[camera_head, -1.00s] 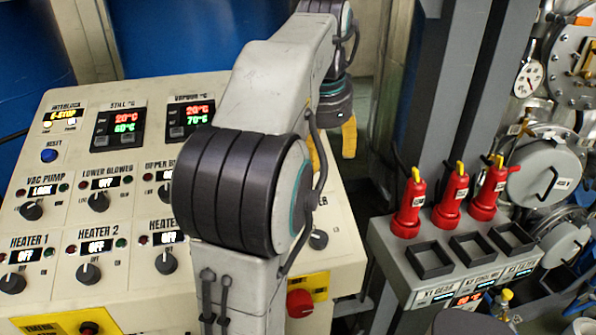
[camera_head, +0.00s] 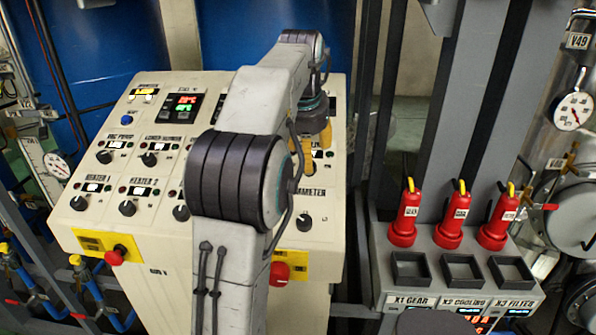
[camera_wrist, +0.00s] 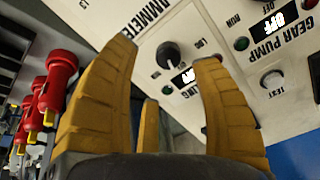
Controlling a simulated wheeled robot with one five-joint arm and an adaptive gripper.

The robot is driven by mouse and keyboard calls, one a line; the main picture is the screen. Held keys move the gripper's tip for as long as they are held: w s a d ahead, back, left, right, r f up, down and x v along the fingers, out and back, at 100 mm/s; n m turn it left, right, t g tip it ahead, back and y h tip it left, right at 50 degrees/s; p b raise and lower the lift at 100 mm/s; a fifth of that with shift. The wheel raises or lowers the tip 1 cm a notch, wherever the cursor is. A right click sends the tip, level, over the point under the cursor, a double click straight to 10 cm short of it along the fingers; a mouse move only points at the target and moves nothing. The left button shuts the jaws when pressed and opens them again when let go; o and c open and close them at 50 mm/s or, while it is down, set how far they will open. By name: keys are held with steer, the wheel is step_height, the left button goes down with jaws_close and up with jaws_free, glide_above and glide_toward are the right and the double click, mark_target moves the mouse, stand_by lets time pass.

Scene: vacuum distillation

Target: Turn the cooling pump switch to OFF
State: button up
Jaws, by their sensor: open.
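In the wrist view, a round black knob (camera_wrist: 168,55) with a small white mark sits on the cream panel. It appears between the fingertips of my gripper (camera_wrist: 166,57). Below it are a small lit display (camera_wrist: 183,76) and a label ending in "LING", partly hidden by my right finger. My yellow fingers are spread open with nothing between them. I cannot tell how far they are from the knob. In the head view, my gripper (camera_head: 309,150) points down at the panel's right part and hides this knob.
The control panel (camera_head: 150,240) has several other knobs and displays and a red button (camera_head: 117,255). An ammeter knob (camera_head: 305,222) is below my gripper. Red cylinders (camera_head: 404,215) stand on a grey box at right. Wrist view shows the gear pump display (camera_wrist: 287,15) nearby.

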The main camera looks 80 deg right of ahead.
steer(key=d+f+n+p, duration=0.1)
steer(key=f+n+p, duration=0.1)
steer(key=d+f+n+p, duration=0.1)
steer(key=n+p, duration=0.1)
steer(key=shift+w+d+f, duration=0.2)
steer(key=shift+d+f, duration=0.15)
steer(key=shift+d+f+h, duration=0.15)
steer(key=shift+d+f, duration=0.1)
steer(key=shift+f, duration=0.45)
steer(key=shift+d+f+h, duration=0.15)
steer(key=shift+d+f, duration=0.1)
steer(key=shift+f, duration=0.4)
steer(key=shift+c, duration=0.2)
jaws_close()
steer(key=shift+n+b, duration=0.5)
steer(key=shift+n, duration=1.2)
